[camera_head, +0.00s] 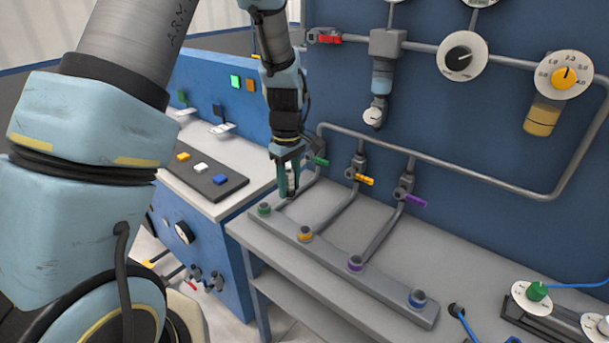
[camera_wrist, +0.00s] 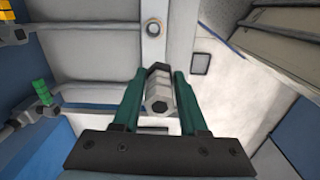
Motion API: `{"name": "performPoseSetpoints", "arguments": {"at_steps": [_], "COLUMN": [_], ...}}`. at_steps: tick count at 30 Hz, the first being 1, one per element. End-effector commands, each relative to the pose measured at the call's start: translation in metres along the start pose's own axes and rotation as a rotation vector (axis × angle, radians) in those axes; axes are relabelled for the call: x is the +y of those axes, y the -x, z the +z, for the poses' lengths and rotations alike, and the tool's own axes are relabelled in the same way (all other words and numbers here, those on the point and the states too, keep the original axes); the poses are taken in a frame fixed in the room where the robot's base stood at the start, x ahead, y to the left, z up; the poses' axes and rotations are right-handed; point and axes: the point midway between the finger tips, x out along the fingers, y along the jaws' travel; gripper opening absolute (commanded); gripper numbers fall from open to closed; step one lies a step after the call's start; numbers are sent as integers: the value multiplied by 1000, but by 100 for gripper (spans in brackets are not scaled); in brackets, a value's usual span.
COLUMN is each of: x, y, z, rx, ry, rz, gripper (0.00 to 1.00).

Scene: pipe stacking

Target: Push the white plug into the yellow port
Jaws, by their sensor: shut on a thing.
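The white plug (camera_wrist: 159,92) is a pale hexagonal piece held between the two green fingers of my gripper (camera_wrist: 160,78) in the wrist view. In the head view my gripper (camera_head: 288,186) points down over the far left end of the grey port bar, near the green port (camera_head: 264,209). The yellow port (camera_head: 305,233) sits on the bar just right of and nearer than my gripper, with nothing seen in it. The plug is apart from the yellow port. A round port (camera_wrist: 153,28) lies ahead of the fingers in the wrist view; its colour is unclear.
The grey port bar (camera_head: 330,258) also carries a purple port (camera_head: 355,262) and a blue port (camera_head: 417,298). Pipes with green, orange (camera_head: 365,179) and purple (camera_head: 416,200) valve handles rise behind it. A dark tray (camera_head: 228,187) with small coloured blocks lies left. The bench front is clear.

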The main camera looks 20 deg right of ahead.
Motion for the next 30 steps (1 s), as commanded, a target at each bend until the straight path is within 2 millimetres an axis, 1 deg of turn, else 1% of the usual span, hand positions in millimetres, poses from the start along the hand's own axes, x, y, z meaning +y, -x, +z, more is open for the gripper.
{"name": "performPoseSetpoints", "arguments": {"at_steps": [1, 4, 7, 11, 17, 30], "x": [7, 14, 16, 17, 17, 16], "y": [7, 11, 12, 7, -11, -69], "z": [14, 29, 36, 37, 37, 36], "rx": [1, 1, 1, 1, 1, 1], "ry": [13, 44, 60, 65, 65, 64], "rz": [0, -2, -2, -3, -2, -2], "gripper": [0, 0, 0, 0, 0, 0]}}
